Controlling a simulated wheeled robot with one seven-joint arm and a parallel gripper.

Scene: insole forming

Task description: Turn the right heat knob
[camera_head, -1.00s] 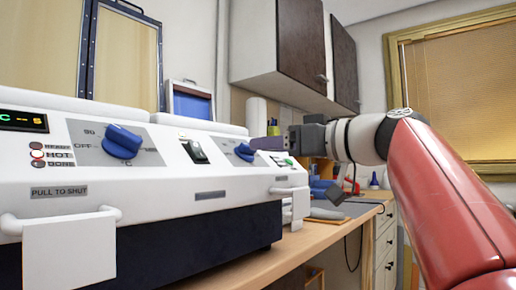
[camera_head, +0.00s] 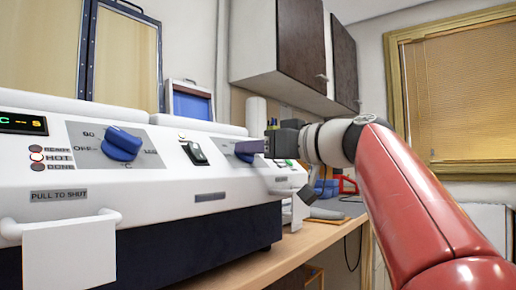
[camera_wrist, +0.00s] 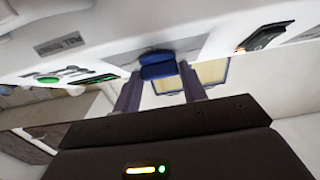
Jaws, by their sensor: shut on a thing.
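The right heat knob (camera_wrist: 158,66) is blue and shows between my fingertips in the wrist view. My gripper (camera_wrist: 160,78) is shut on it, with one purple finger on each side. The knob's scale marks are also mostly hidden there. The left heat knob (camera_head: 122,144) is blue, with a dial marked around it, and stands free.
The white forming machine (camera_head: 160,190) fills the left, with a black switch (camera_head: 195,153) between the knobs and a pull handle (camera_head: 62,225) in front. The wooden bench (camera_head: 270,262) runs to the right. Dark cabinets (camera_head: 300,45) hang above.

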